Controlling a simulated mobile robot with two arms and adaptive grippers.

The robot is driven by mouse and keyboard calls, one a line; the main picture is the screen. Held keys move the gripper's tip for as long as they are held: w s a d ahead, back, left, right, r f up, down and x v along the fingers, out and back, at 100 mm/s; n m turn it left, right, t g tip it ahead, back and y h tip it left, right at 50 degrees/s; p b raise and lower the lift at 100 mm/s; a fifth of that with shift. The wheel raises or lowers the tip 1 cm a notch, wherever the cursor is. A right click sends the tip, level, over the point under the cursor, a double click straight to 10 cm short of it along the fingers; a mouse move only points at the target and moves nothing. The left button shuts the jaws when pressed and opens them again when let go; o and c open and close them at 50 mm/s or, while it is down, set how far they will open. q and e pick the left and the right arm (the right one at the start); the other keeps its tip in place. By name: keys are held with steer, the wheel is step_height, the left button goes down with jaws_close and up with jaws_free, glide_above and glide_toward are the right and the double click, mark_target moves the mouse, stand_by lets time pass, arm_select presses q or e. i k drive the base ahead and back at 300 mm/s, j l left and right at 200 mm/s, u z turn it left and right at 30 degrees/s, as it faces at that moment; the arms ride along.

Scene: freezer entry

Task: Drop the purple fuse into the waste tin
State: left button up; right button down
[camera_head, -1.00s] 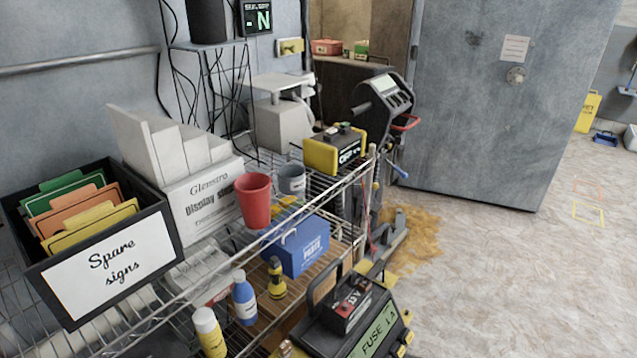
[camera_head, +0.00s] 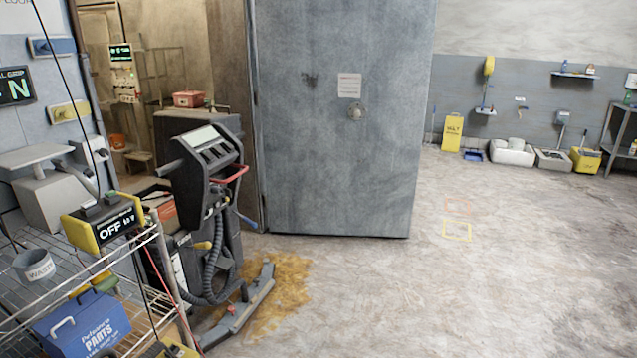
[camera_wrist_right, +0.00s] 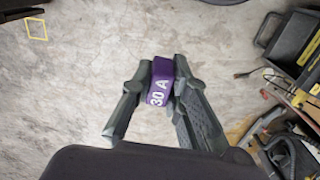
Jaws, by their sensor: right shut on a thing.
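In the right wrist view, my right gripper (camera_wrist_right: 160,88) is shut on the purple fuse (camera_wrist_right: 161,82), which is marked "30 A". The fuse is held between the two fingertips, above the floor. The waste tin (camera_head: 34,265) is a grey cup labelled "WAST" on the wire shelf at the left of the head view. It stands upright, and its inside is mostly hidden. The tin does not show in the right wrist view. Neither gripper shows in the head view.
The wire shelf (camera_head: 135,245) also holds a yellow-black box reading "OFF" (camera_head: 104,224) and a blue parts box (camera_head: 83,325). A floor machine (camera_head: 205,190) stands beside the shelf, near a brown spill (camera_head: 285,285). The floor to the right is open.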

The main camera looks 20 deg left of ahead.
mark_target(41, 276)
steer(key=i+l, duration=0.1)
steer(key=i, duration=0.85)
steer(key=i+u, duration=0.1)
steer(key=i, duration=0.9)
steer(key=i+u, duration=0.45)
steer(key=i+l+u, duration=0.1)
steer(key=i+u, duration=0.35)
steer(key=i+l+u, duration=0.2)
steer(key=u, duration=0.25)
steer(key=i+u, duration=0.15)
steer(key=u, duration=0.3)
steer(key=i+u, duration=0.15)
steer(key=u, duration=0.25)
steer(key=i+l+u, duration=0.1)
steer(key=u, duration=0.35)
steer(key=i+l+u, duration=0.1)
steer(key=u, duration=0.3)
steer(key=i+l+u, duration=0.1)
steer(key=l+u, duration=0.15)
steer(key=u, duration=0.2)
